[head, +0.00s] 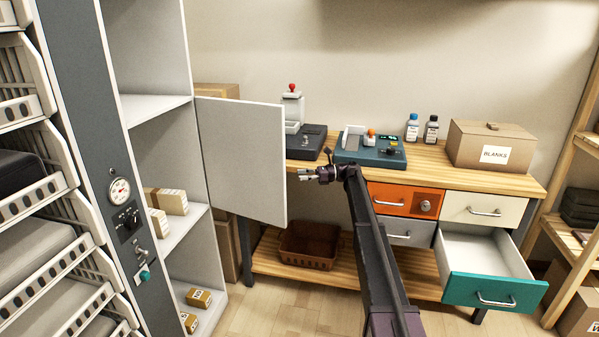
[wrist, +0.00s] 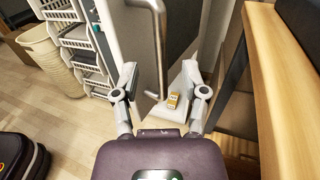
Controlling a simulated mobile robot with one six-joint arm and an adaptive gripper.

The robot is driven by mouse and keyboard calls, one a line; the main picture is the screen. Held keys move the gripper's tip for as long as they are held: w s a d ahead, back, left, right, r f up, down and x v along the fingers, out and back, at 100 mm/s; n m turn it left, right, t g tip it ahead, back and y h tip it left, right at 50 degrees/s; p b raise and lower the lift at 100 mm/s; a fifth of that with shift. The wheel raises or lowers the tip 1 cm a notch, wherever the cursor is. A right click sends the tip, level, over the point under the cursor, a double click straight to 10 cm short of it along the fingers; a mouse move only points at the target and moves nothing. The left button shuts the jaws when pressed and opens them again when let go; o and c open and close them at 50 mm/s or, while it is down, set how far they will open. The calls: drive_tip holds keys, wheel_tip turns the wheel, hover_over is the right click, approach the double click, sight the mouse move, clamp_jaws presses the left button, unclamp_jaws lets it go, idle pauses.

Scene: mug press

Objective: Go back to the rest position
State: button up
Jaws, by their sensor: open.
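My gripper (head: 308,174) is at the end of my outstretched arm, in front of the workbench and beside the open cabinet door (head: 243,158). Beyond the fingers the wrist view shows the cabinet door's edge and handle (wrist: 157,50). A small carton (wrist: 172,101) lies on a pale shelf farther off. In the head view the gripper's tip is close to the door's right edge; I cannot tell the exact gap.
The workbench (head: 430,165) carries a mug press (head: 370,148), two bottles (head: 421,128) and a box marked BLANKS (head: 492,145). The teal-fronted drawer (head: 495,291) stands open at the right. A brown basket (head: 308,246) sits on the lower shelf.

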drive_tip(key=s+a+f+n+h, duration=0.1)
drive_tip(key=s+f+n+h, duration=0.4)
drive_tip(key=s, duration=0.7)
drive_tip(key=s+a+f+n+h, duration=0.2)
drive_tip(key=s+f+n+h, duration=0.15)
drive_tip(key=s+f, duration=0.65)
drive_tip(key=s+d+f+n+h, duration=0.1)
drive_tip(key=s+d+n+h, duration=0.2)
drive_tip(key=s, duration=0.6)
drive_tip(key=s+d+f+n+h, duration=0.1)
drive_tip(key=s+d+n+h, duration=0.2)
drive_tip(key=s, duration=0.5)
drive_tip(key=s+d+f+n+h, duration=0.2)
drive_tip(key=s+d+n+h, duration=0.15)
drive_tip(key=s, duration=0.55)
wheel_tip(320, 180, up, 28)
drive_tip(key=p, duration=2.8)
drive_tip(key=shift+w+a+r+t, duration=0.25)
drive_tip(key=shift+w+t, duration=0.05)
drive_tip(key=shift+w, duration=0.15)
